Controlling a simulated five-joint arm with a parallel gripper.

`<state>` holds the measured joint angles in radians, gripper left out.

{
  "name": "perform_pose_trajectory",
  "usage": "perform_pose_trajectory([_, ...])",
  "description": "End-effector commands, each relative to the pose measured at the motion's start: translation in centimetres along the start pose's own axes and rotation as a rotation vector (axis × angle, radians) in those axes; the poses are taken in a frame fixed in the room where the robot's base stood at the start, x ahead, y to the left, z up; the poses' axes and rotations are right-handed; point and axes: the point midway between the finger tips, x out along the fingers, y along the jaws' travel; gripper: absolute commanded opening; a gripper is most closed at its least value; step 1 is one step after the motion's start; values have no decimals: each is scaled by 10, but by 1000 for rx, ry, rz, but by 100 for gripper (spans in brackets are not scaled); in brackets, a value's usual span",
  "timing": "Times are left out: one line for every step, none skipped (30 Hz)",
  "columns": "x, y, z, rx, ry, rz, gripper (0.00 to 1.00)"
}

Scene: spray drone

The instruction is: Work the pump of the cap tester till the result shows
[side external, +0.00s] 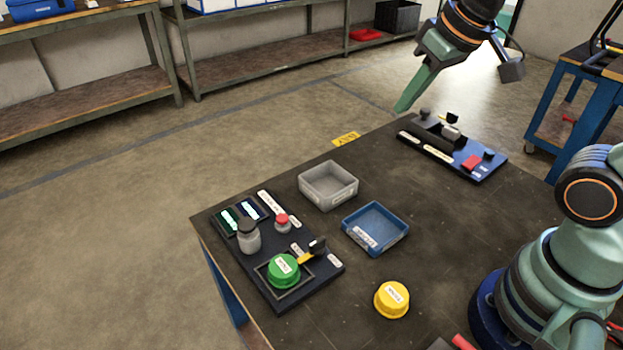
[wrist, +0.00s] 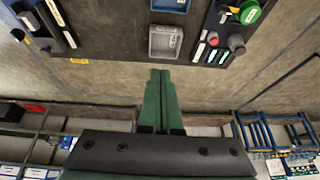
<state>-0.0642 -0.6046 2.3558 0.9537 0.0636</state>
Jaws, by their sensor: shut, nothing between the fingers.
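The likely cap tester is the dark panel (side external: 318,283) at the table's left. It bears two small lit screens (side external: 240,212), whose text I cannot read. A grey cylinder with a dark top (side external: 248,238), perhaps the pump, stands beside them. A red-topped button (side external: 282,222), a yellow-and-black lever (side external: 312,250) and a green cap (side external: 284,271) in a square frame are also on it. The green cap also shows in the wrist view (wrist: 250,13). My gripper (side external: 401,108) is shut and empty, raised near the far table edge, well away from the tester; its fingers touch in the wrist view (wrist: 160,72).
A grey tray (side external: 328,200) and a blue tray (side external: 375,243) stand right of the tester. A yellow cap (side external: 391,299) lies nearer the front. A second dark panel (side external: 480,175) with small parts sits at the back right. The table between the trays and that panel is clear.

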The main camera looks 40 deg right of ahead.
Motion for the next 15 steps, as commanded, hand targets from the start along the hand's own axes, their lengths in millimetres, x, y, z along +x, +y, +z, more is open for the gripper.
perform_pose_trajectory([0, -9, -9, -3, -23, -9, 0])
perform_pose_trajectory([0, -14, -14, -2, -35, -14, 0])
perform_pose_trajectory([1, -21, -21, -1, -53, -19, 0])
perform_pose_trajectory([1, -26, -26, 0, -65, -22, 0])
perform_pose_trajectory([2, -31, -30, 1, -79, -26, 0])
perform_pose_trajectory([3, -38, -37, 3, -94, -30, 0])
perform_pose_trajectory([4, -44, -41, 3, -107, -32, 0])
perform_pose_trajectory([5, -50, -45, 4, -119, -34, 0])
perform_pose_trajectory([7, -58, -51, 4, -135, -37, 0])
perform_pose_trajectory([8, -64, -55, 5, -148, -38, 0])
perform_pose_trajectory([10, -70, -59, 6, -160, -40, 0])
perform_pose_trajectory([13, -79, -64, 6, -177, -40, 0])
perform_pose_trajectory([15, -85, -67, 7, -190, -41, 0])
perform_pose_trajectory([18, -92, -70, 6, -201, -41, 0])
perform_pose_trajectory([21, -101, -74, 7, -219, -40, 0])
